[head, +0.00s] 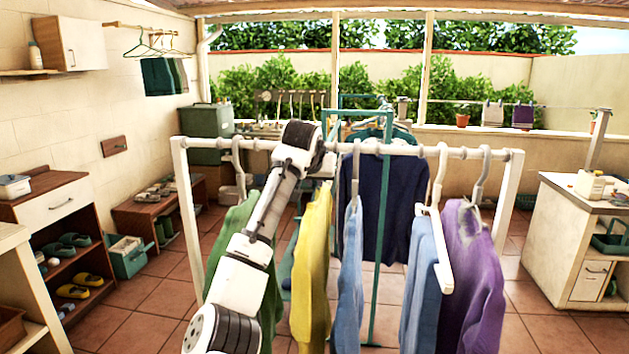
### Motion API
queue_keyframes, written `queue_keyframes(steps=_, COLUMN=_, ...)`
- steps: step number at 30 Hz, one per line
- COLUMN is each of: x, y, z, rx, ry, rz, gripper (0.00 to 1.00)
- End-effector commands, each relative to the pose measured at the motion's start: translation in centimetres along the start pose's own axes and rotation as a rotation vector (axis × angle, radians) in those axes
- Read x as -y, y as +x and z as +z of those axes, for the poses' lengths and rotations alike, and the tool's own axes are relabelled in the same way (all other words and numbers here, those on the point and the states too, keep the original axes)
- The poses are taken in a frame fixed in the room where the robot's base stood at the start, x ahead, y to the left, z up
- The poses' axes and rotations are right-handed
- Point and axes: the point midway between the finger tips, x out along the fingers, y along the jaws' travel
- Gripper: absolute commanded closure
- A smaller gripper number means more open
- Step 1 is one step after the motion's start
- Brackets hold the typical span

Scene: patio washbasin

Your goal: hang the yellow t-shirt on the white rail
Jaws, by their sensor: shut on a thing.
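The white rail (400,149) runs across the middle of the head view on two white posts. The yellow t-shirt (313,270) hangs upright, edge-on, just right of my arm, with its top close below the rail. My gripper (312,160) is at rail height by the top of the yellow t-shirt and is shut on it or its hanger. My wrist hides the jaws and the hanger's hook, so I cannot tell whether the hook touches the rail.
A green garment (272,305) hangs left, partly behind my arm. A light blue garment (347,285), a blue one (420,280) and a purple one (470,285) hang right, beside a white hanger (441,240). A green rack (381,250) with a navy garment (400,210) stands behind.

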Motion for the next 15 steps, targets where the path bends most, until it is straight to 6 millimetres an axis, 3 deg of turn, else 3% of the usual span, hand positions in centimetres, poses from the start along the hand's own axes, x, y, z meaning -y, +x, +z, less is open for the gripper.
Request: queue_keyframes(steps=15, x=0.0, y=1.5, z=1.7, rx=-0.001, ry=0.0, rz=0.001, gripper=1.0)
